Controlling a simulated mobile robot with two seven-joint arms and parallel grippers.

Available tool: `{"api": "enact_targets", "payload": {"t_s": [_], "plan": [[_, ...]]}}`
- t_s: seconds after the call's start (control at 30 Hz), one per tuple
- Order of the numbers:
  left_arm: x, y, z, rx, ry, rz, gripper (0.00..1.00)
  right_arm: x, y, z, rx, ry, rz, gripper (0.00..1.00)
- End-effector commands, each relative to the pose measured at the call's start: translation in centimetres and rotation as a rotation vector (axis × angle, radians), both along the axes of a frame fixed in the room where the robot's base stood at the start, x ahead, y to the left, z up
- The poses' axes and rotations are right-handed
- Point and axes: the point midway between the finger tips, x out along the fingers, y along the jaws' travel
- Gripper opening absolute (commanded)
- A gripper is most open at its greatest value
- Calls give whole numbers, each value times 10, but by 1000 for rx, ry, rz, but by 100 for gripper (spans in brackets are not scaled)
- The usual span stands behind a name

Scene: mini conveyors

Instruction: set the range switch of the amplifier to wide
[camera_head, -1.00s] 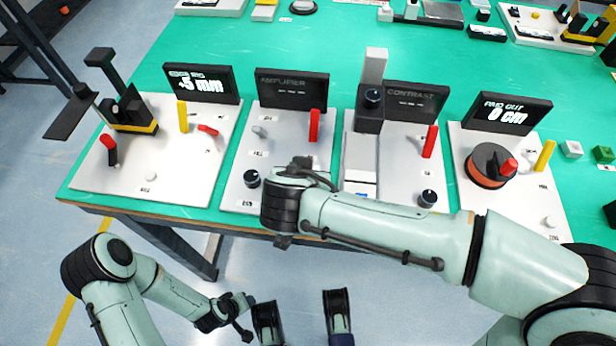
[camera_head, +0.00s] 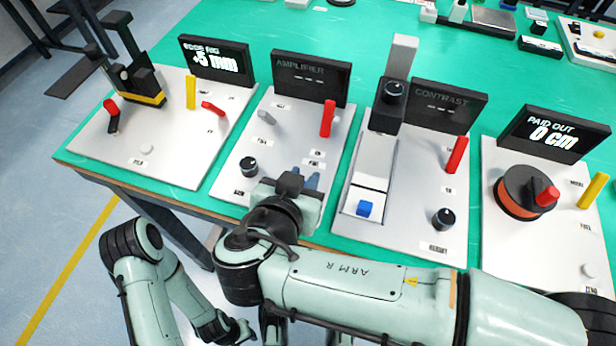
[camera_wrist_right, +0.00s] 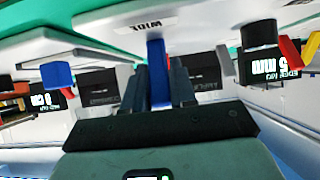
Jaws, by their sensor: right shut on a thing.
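The amplifier (camera_head: 283,145) is a white panel with a dark screen (camera_head: 311,78) reading dashes. It carries a red lever (camera_head: 327,118), a small grey toggle (camera_head: 264,117) and a black knob (camera_head: 249,166). My right gripper (camera_head: 304,182) is at its front right part. In the right wrist view, my right gripper (camera_wrist_right: 160,88) is shut on a blue switch lever (camera_wrist_right: 156,58), which stands close to a label (camera_wrist_right: 145,25) reading WIDE. The fingers hide the lever's sides. My left arm is low at the bottom left; its gripper (camera_head: 235,331) shows too little to judge.
The contrast panel (camera_head: 412,205) with a blue slider block (camera_head: 364,209) stands close on the right. The pay-out panel (camera_head: 520,245) is farther right. The edge-rig panel (camera_head: 175,135) is on the left. Green table shows between the panels.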

Motion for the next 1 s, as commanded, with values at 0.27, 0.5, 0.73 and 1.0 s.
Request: {"api": "enact_targets", "payload": {"t_s": [0.27, 0.5, 0.73, 1.0], "plan": [[-5, 1, -2, -2, 17, 2, 50, -2, -1, -3, -14, -27, -1, 0], [-6, 1, -2, -2, 20, 2, 50, -2, 0, -3, -14, -36, 0, 0], [-6, 0, -2, -2, 19, 2, 50, -2, 0, -3, -14, -36, 1, 0], [-6, 0, -2, -2, 19, 1, 50, -2, 0, -2, -12, -37, 1, 47]]}}
